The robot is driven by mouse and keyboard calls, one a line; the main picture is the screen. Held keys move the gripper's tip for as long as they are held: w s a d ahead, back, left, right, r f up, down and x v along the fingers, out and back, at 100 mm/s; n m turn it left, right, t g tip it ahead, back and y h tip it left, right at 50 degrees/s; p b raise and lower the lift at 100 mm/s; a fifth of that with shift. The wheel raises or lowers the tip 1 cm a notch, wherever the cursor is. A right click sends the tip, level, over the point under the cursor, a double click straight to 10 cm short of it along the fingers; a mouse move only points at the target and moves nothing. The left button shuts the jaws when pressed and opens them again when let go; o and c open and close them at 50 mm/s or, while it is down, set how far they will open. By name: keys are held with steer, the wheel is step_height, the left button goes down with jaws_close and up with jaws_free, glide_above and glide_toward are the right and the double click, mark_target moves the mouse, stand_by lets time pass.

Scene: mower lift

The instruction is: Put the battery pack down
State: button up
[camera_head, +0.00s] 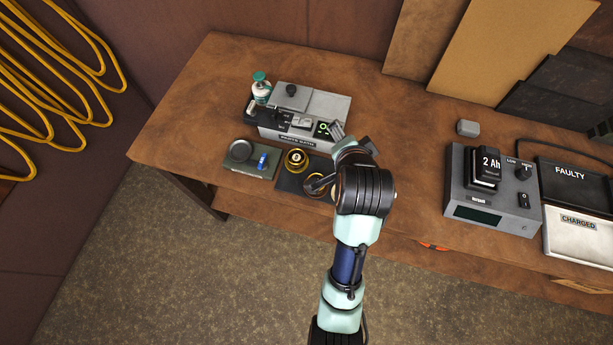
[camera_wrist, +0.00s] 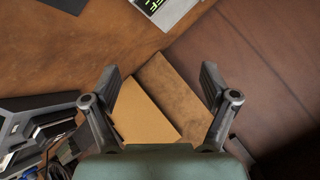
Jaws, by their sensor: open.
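The battery pack (camera_head: 484,165), black with a white "2 Ah" label, sits upright on the grey charger (camera_head: 462,205) at the right of the bench. My gripper (camera_head: 350,135) is well to its left, above the bench beside the parts bath. In the wrist view my gripper (camera_wrist: 160,73) has its two fingers spread wide, with nothing between them. The "CHARGED" tray (camera_head: 557,240) and the dark "FAULTY" tray (camera_head: 580,185) lie right of the charger, with no battery visible in either.
The parts bath (camera_head: 305,138) stands at the left with a bottle (camera_head: 261,90) beside it. Small parts lie on a tray (camera_head: 240,172) and dark mat in front. Cardboard sheets (camera_head: 500,50) lean at the back. Bench between bath and charger is mostly clear.

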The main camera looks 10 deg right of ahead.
steer(key=s+a+r+n+t+y, duration=0.1)
steer(key=s+a+r+n+t, duration=0.15)
steer(key=s+a+n, duration=0.35)
steer(key=s+a+r+n+t+y, duration=0.1)
steer(key=s+a+r+n, duration=0.25)
steer(key=a+n, duration=0.35)
step_height(320, 180, up, 27)
steer(key=p, duration=2.8)
steer(key=shift+s+a+r+m, duration=0.15)
steer(key=shift+s+a+m, duration=0.15)
steer(key=shift+a+m, duration=0.15)
